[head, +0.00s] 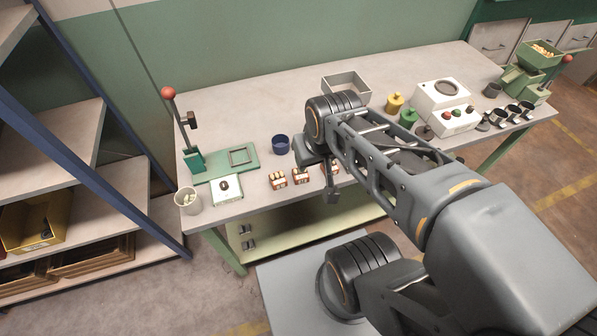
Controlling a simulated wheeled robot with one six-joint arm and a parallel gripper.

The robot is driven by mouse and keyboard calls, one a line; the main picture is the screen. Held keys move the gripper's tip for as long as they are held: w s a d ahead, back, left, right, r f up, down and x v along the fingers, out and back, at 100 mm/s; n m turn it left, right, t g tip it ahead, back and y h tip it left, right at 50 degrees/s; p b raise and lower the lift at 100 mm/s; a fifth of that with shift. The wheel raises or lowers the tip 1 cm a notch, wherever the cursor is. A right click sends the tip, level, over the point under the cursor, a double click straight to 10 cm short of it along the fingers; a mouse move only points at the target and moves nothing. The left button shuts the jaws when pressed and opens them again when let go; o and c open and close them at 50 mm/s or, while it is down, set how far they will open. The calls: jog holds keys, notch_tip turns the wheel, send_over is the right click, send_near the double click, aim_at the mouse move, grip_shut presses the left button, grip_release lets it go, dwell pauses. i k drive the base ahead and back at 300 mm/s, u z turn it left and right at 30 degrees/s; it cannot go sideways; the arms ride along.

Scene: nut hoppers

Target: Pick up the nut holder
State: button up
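Several vessels could be the nut holder, and I cannot tell which one is meant. Small orange-brown boxes with pale pieces on top stand in a row at the table's front edge: a left box (277,180), a middle box (300,177) and a third one (324,172) partly hidden by my gripper. A pale cup (187,201) with light contents stands at the front left corner. A green hopper (535,58) filled with tan pieces stands at the far right. My gripper (333,197) points down at the table's front edge, by the third box. Its fingers are too small to read.
The table (240,95) also carries a red-knobbed lever press (190,155), a blue cup (281,144), a grey tray (346,86), green and yellow containers, a white machine (444,107) and several dark cups. Shelves stand at left. The table's back left is clear.

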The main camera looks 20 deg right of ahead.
aim_at(300, 177)
jog(key=z, duration=2.35)
jog(key=k, duration=1.2)
jog(key=u, duration=1.5)
jog(key=i, duration=0.5)
